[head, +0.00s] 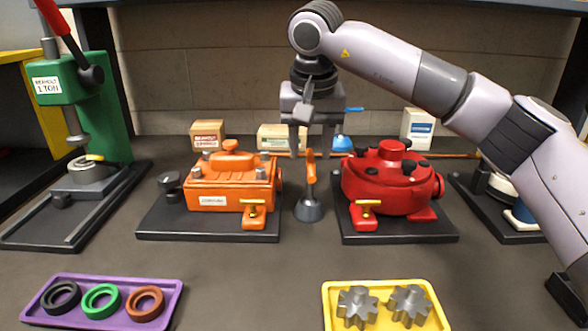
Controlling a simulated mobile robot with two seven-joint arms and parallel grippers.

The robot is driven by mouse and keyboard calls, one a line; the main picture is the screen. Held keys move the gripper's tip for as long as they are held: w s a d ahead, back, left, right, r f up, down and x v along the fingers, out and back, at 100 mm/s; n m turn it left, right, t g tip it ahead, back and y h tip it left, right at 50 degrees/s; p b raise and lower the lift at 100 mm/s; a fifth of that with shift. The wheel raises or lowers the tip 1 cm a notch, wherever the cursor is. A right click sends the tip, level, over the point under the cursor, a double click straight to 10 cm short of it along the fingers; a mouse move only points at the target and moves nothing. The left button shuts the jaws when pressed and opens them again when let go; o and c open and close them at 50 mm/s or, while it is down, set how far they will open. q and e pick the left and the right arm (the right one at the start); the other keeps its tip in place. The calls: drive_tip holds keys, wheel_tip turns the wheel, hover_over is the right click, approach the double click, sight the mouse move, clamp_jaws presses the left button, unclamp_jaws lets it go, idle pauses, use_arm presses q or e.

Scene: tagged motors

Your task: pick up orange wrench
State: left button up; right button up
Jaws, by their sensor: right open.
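The orange wrench (310,168) stands upright in a grey cone-shaped holder (308,211) on the dark bench, between the orange motor and the red motor. My right gripper (311,152) points down over it, with its two fingers apart on either side of the wrench's top end. The fingers look clear of the wrench, though I cannot tell the exact depth. My left gripper is not in view.
The orange motor (228,180) stands close on the left and the red motor (388,178) close on the right. A green press (105,115) is at far left. A purple tray (72,285) with rings and a yellow tray (420,287) with gears lie in front. The front middle is clear.

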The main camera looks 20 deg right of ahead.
sight(309, 198)
drive_tip(key=shift+w+d+f, duration=0.15)
drive_tip(key=shift+f, duration=0.1)
drive_tip(key=shift+s+x, duration=0.15)
drive_tip(key=shift+x, duration=1.45)
drive_tip(key=shift+s+x, duration=0.15)
drive_tip(key=shift+x, duration=1.4)
clamp_jaws()
